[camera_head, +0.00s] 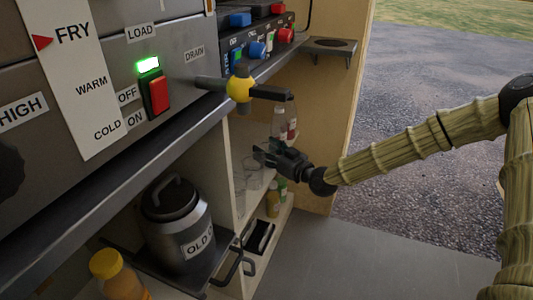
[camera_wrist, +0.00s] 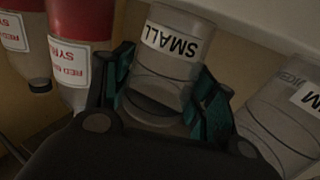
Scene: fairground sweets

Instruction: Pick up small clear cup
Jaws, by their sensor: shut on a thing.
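The small clear cup (camera_wrist: 168,62) carries a white label reading SMALL. In the wrist view it stands between the two green-padded fingers of my gripper (camera_wrist: 158,108), which is shut on it. In the head view my gripper (camera_head: 262,153) reaches into the shelf below the counter, and clear cups (camera_head: 251,178) show just under and beside it. I cannot tell from the head view which of these is the held cup. I cannot tell whether the held cup still touches the shelf.
Another clear labelled cup (camera_wrist: 285,115) is close at the right in the wrist view. Red syrup bottles (camera_wrist: 80,55) are close at the left. A lidded metal pot (camera_head: 178,225) sits on the lower shelf at front left. The shelf's upright panel (camera_head: 229,175) is near my gripper.

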